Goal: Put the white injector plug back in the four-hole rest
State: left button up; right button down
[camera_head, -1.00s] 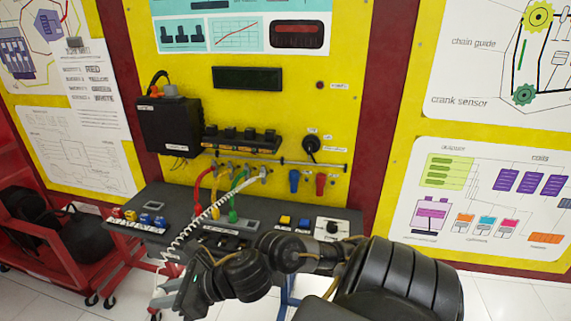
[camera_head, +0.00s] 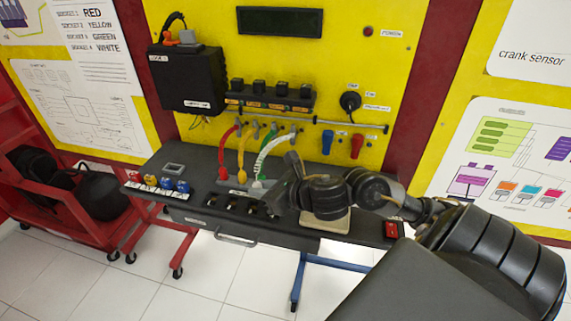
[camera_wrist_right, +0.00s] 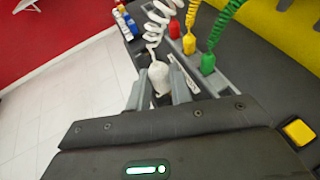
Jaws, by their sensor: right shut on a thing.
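The white injector plug (camera_wrist_right: 159,76) is between the fingers of my right gripper (camera_wrist_right: 158,92), which is shut on it; its coiled white cord runs up from it. In the head view the right gripper (camera_head: 271,194) is low over the desk, at the right end of the grey four-hole rest (camera_head: 236,185). Red (camera_wrist_right: 189,44), green (camera_wrist_right: 208,64) and yellow (camera_wrist_right: 174,28) plugs stand in the rest (camera_wrist_right: 220,82). In the wrist view the white plug appears beside the rest's near end; its tip is hidden, and I cannot tell whether it touches. My left gripper is not in view.
Black sockets (camera_head: 228,203) line the desk in front of the rest. Small coloured blocks (camera_head: 165,183) sit at the desk's left end. A yellow button (camera_wrist_right: 299,131) is right of the gripper. Coiled cords hang from the panel's rail behind.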

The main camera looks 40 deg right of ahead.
jog(key=shift+w+d+f+m+t+h+b, duration=0.1)
jog(key=shift+w+d+m+h+b, duration=0.4)
jog(key=shift+d, duration=1.05)
jog(key=shift+w+d+f+m+t+h+b, duration=0.15)
jog(key=shift+d+m+h, duration=0.5)
jog(key=shift+d, duration=0.95)
jog(key=shift+w+d+f+m+t+h+b, duration=0.1)
jog(key=shift+w+d+m+h+b, duration=0.35)
jog(key=shift+d, duration=1.1)
notch_tip(320, 180, down, 4)
jog(key=b, duration=0.3)
jog(key=shift+r, duration=0.25)
jog(key=shift+f, duration=0.15)
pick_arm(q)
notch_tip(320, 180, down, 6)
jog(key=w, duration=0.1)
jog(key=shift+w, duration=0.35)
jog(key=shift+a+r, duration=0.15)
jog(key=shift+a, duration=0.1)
pick_arm(e)
jog(key=shift+s, duration=0.1)
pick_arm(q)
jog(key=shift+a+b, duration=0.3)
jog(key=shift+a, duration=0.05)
